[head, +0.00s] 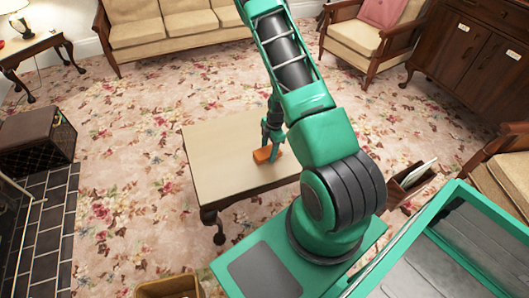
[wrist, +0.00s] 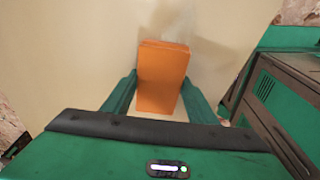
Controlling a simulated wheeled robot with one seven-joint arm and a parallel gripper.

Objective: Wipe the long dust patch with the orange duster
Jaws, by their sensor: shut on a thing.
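There the duster (wrist: 162,75) reaches out past the fingertips over the beige tabletop (wrist: 85,60). A faint greyish area (wrist: 205,45) shows beyond and to the right of the duster; I cannot tell whether it is the dust patch or shadow. No clear dust patch shows in the head view.
A dark chest (head: 38,138) stands left of the table, beside the dark tiled hearth (head: 45,225). A sofa (head: 165,30) is behind it and an armchair (head: 365,35) at the back right. A magazine holder (head: 408,185) stands right of my arm. Flowered carpet surrounds the table.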

